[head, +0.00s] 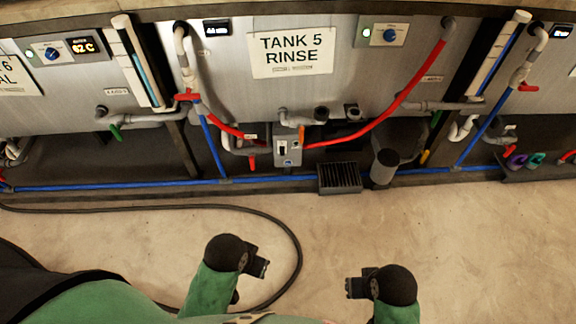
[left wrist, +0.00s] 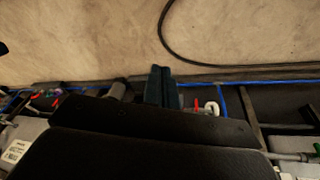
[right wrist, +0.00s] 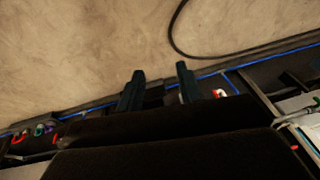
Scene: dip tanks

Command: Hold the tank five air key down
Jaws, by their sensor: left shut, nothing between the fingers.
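The tank five panel (head: 240,85) carries a white sign (head: 291,52) reading "TANK 5 RINSE". Below it hangs a small grey control box (head: 288,151) with a dark switch and a small blue mark. The box is small in the head view, and I cannot tell for sure which part of it is the air key. My left gripper (head: 262,268) is over the floor, well short of the box. In the left wrist view its fingers (left wrist: 160,84) are together and empty. My right gripper (head: 352,287) is also over the floor, with fingers apart and empty in the right wrist view (right wrist: 159,88).
A red hose (head: 405,90) sags across the tank front. A blue pipe (head: 110,187) runs low along the tanks. A black grate (head: 339,178) and a grey cylinder (head: 384,168) stand below. A black hose (head: 285,228) curves over the otherwise clear floor.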

